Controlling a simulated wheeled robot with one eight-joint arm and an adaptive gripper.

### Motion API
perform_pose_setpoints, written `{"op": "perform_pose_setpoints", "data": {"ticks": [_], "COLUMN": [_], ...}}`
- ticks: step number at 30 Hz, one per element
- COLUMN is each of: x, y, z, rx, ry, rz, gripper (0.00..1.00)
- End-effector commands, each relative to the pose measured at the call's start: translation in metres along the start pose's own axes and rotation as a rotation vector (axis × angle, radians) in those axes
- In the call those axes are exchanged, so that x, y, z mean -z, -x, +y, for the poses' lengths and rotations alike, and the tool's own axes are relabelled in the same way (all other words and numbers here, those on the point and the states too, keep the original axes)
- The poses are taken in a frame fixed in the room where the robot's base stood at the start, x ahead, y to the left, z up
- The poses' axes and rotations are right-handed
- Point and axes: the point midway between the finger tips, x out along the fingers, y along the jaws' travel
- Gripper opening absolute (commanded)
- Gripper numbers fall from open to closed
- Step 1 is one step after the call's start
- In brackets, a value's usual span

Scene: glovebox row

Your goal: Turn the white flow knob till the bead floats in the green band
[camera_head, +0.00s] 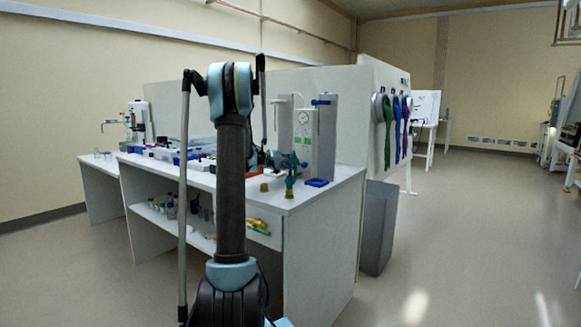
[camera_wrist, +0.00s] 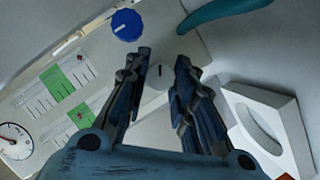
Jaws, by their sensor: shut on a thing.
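The white flow knob (camera_wrist: 158,78) shows between my fingers in the wrist view, on the pale panel face. My gripper (camera_wrist: 163,62) is closed on it, one dark finger on each side. Two scales with green bands lie left of the knob, an upper green band (camera_wrist: 57,85) and a lower green band (camera_wrist: 82,115). A small reddish spot shows at the lower band; I cannot tell for sure whether it is the bead. In the head view the panel (camera_head: 303,140) stands on the bench, and my arm hides part of the area near it.
A blue knob (camera_wrist: 127,25) sits above the white one. A round gauge (camera_wrist: 15,140) is at the left. A white box with an oval slot (camera_wrist: 262,125) is close on the right. A blue tray (camera_head: 317,182) lies near the edge of the bench (camera_head: 335,188).

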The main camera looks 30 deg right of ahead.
Motion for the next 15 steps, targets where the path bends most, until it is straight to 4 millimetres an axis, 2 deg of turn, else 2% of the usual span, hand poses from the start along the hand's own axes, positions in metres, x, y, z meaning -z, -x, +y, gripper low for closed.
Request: {"op": "perform_pose_setpoints", "data": {"ticks": [1, 3, 15], "x": [-0.0009, -0.0007, -0.0002], "y": [0.0009, 0.0009, 0.0032], "z": [-0.0022, -0.0022, -0.0009], "rx": [0.004, 0.004, 0.002], "ry": [-0.002, -0.001, 0.000], "rz": [-0.001, -0.001, 0.000], "gripper": [0.28, 0.44, 0.44]}}
